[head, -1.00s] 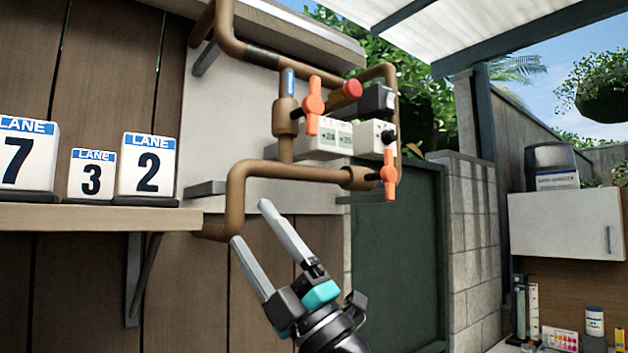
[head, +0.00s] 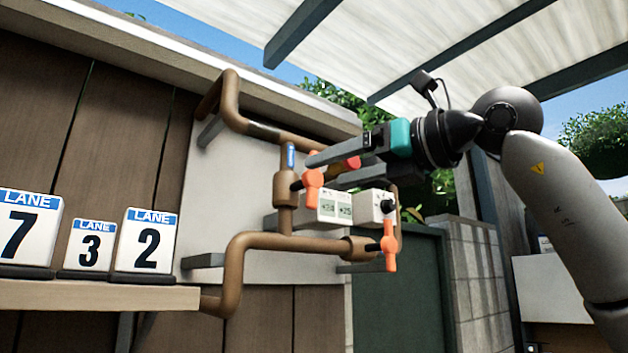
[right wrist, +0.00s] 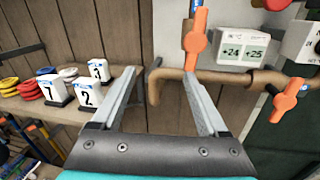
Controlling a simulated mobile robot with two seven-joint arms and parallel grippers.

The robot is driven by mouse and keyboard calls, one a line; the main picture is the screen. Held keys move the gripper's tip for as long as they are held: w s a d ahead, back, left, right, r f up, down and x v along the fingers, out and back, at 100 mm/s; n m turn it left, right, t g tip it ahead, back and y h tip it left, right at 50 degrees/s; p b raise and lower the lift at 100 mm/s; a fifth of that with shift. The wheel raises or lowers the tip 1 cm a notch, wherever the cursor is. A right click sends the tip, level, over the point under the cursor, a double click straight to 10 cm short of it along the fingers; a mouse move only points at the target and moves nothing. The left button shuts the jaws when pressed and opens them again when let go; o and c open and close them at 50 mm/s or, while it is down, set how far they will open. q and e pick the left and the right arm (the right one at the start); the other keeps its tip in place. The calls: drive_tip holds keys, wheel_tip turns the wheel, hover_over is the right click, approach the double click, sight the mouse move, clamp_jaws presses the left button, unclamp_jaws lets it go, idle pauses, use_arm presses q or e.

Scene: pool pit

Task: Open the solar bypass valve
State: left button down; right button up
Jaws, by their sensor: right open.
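Two valves with orange handles sit on the brown pipework; I cannot tell which is the solar bypass. The upper handle (head: 312,192) stands upright on the vertical pipe, and also shows in the right wrist view (right wrist: 195,42). The lower handle (head: 390,256) is near upright at the pipe's right end, and also shows in the right wrist view (right wrist: 289,100). My right gripper (head: 322,171) is open and empty. Its fingers point left, near the upper handle's top and overlapping it in the head view; I see no clear contact. My left gripper is not in view.
A white display box (head: 330,207) sits right of the upper valve, with a red knob (head: 353,163) partly behind my fingers. Brown pipes (head: 290,243) surround the valves. A shelf (head: 100,294) with lane number blocks is at left.

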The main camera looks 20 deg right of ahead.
sight(316, 179)
drive_tip(key=s+d+r+m+t+h, duration=0.1)
drive_tip(key=s+d+r+m+h, duration=0.15)
drive_tip(key=d, duration=0.25)
drive_tip(key=shift+n, duration=0.25)
drive_tip(key=p+x, duration=0.1)
drive_tip(key=x, duration=0.4)
drive_tip(key=p+x, duration=0.2)
drive_tip(key=x, duration=0.3)
drive_tip(key=p+x, duration=0.2)
drive_tip(key=x, duration=0.3)
drive_tip(key=shift+w+d+f, duration=0.1)
drive_tip(key=shift+w+d, duration=0.1)
drive_tip(key=shift+w, duration=0.25)
drive_tip(key=shift+c, duration=0.4)
clamp_jaws()
